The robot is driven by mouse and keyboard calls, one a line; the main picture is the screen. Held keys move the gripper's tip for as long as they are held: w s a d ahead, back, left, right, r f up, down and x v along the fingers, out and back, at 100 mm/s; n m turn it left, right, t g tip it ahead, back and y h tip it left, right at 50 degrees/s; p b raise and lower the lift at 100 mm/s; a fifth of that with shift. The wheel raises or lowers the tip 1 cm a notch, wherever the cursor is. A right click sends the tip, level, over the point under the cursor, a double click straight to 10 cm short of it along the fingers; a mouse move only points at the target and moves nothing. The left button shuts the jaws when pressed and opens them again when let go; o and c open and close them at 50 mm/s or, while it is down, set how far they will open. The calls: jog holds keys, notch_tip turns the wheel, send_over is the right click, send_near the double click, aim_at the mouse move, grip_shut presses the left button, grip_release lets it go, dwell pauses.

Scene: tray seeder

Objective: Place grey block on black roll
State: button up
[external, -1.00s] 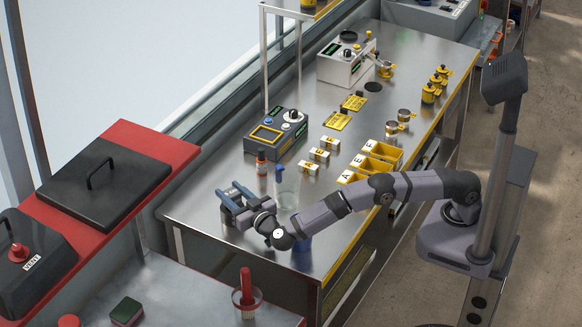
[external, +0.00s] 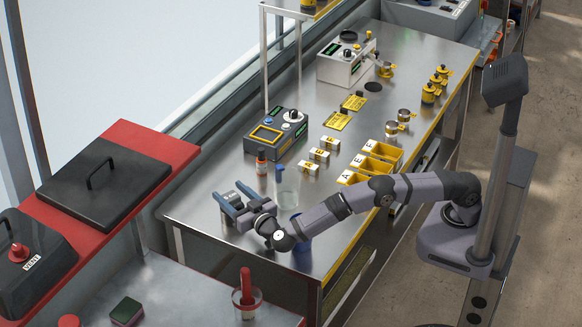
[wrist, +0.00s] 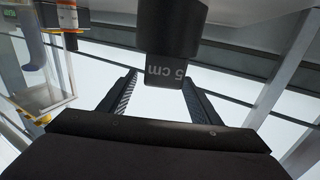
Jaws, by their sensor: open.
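My gripper (external: 230,195) is open over the near left end of the metal bench, with its two fingers apart. In the wrist view the ribbed fingers (wrist: 160,98) also stand apart, with nothing seen clasped between them. I cannot make out a grey block for certain in the external view.
A clear beaker (external: 287,190) and an orange bottle (external: 261,163) stand close beside my gripper. A blue cup (external: 302,230) is partly behind my arm. Yellow bins (external: 381,152), white labelled blocks (external: 319,155) and a control box (external: 276,134) stand farther back.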

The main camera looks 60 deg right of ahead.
jog(key=shift+f+p, duration=0.1)
jog(key=shift+p, duration=0.25)
jog(key=s+a+r+b, duration=0.1)
jog(key=s+r, duration=0.3)
jog(key=r, duration=0.4)
jog(key=shift+s+a, duration=0.25)
jog(key=shift+a, duration=0.2)
jog(key=shift+f, duration=0.1)
